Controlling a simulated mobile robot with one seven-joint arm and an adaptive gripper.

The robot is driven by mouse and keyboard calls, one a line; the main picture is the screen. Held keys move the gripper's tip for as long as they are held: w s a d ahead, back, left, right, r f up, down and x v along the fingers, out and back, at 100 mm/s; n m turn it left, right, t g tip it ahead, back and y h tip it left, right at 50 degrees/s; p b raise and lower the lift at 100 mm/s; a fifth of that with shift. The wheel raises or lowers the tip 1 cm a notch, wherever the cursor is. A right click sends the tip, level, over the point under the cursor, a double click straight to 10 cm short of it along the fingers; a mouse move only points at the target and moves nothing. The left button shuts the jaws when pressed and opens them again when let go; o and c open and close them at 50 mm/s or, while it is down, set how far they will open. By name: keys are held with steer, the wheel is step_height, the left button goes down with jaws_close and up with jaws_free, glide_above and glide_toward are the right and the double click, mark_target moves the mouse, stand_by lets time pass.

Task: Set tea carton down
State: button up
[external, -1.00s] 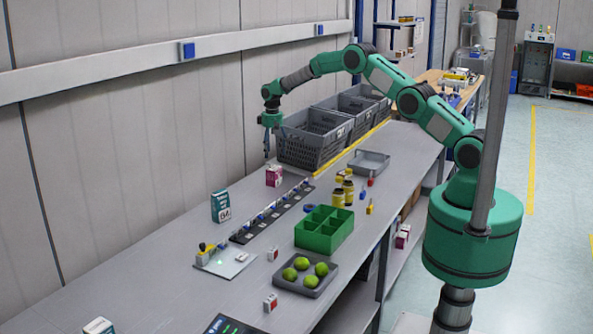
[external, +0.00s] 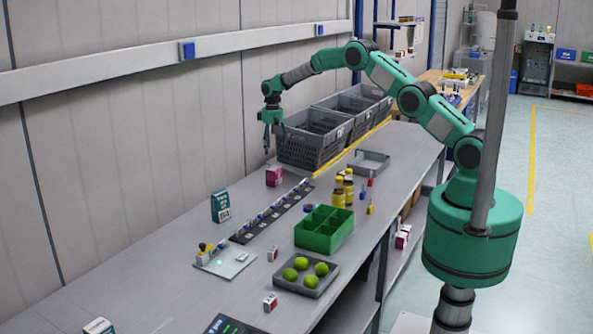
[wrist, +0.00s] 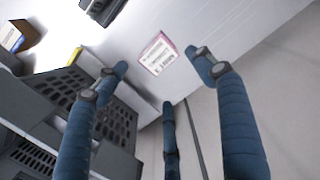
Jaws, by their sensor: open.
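The tea carton, a small pink-and-white box (external: 274,176), stands on the grey bench near the wall, at the left end of the grey crates. In the wrist view its pink-edged white label face (wrist: 158,53) shows beyond the fingertips. My gripper (external: 268,148) is just above the carton, pointing down. In the wrist view my gripper (wrist: 160,76) has its blue fingers spread wide, with nothing between them and a gap to the carton.
Grey crates (external: 302,158) stand right behind the carton. A black strip with small parts (external: 270,214) lies in front. A teal carton (external: 221,206), a green divided box (external: 324,242) and a tray of limes (external: 312,291) are nearer.

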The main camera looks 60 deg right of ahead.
steer(key=s+a+r+t, duration=0.1)
steer(key=s+a+r, duration=0.3)
steer(key=r, duration=0.5)
steer(key=s+a+r, duration=0.2)
steer(key=s+r, duration=0.4)
steer(key=r, duration=0.4)
steer(key=s+a+r+t, duration=0.1)
steer(key=s+a+r, duration=0.2)
steer(key=s+r, duration=0.45)
steer(key=s+a+r+t, duration=0.1)
steer(key=s+a+r, duration=0.2)
steer(key=s+r, duration=0.4)
steer(key=s+a+r, duration=0.3)
steer(key=s+r, duration=0.2)
steer(key=s, duration=0.5)
steer(key=s+a+f+t, duration=0.1)
steer(key=s+a+f, duration=0.1)
steer(key=s, duration=1.2)
steer(key=s+a+f+t, duration=0.1)
steer(key=s+a+f, duration=0.1)
steer(key=s, duration=1.3)
steer(key=shift+s+a+t, duration=0.3)
steer(key=shift+a, duration=0.45)
steer(key=shift+f, duration=0.2)
